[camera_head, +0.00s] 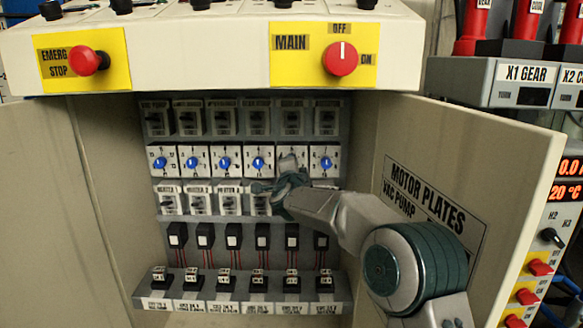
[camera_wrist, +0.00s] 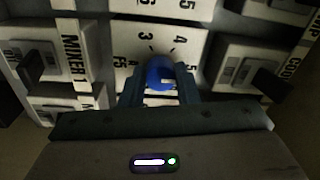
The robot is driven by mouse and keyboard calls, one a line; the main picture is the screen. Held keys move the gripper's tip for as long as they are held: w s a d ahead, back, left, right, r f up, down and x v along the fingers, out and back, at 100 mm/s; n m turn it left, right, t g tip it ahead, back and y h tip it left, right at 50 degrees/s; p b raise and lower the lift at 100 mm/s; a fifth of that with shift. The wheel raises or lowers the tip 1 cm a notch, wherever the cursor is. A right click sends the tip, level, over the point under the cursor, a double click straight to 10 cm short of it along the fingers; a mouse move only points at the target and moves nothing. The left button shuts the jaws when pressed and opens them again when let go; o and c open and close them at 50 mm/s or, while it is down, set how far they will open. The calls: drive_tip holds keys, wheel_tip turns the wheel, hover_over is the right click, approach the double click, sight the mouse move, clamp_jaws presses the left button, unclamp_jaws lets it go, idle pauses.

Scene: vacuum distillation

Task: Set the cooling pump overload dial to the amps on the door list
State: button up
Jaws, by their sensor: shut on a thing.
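My gripper (camera_wrist: 160,92) is shut on a blue dial knob (camera_wrist: 160,72) in the wrist view, with a finger on each side. The dial's white scale plate shows the figures 3 and 4 near the knob; a pale mark lies on the knob, but its exact setting is unclear. In the head view my gripper (camera_head: 290,183) is at the dial row inside the open cabinet and hides the fifth dial. The door list (camera_head: 412,203), headed MOTOR PLATES, is on the right door. VAC PUMP is readable; my arm covers its lower part and no amps can be read.
Other blue dials (camera_head: 224,162) stand in the same row, with switches above and below. Lower are black relays (camera_head: 205,235) and terminal blocks. The open right door (camera_head: 505,210) stands close beside my arm. Above are the emergency stop (camera_head: 88,61) and the main switch (camera_head: 341,58).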

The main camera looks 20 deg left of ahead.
drive_tip(key=o, duration=1)
drive_tip(key=shift+s, duration=0.1)
drive_tip(key=p+v, duration=0.2)
drive_tip(key=v, duration=1.1)
drive_tip(key=shift+s+d, duration=0.1)
drive_tip(key=shift+s, duration=0.25)
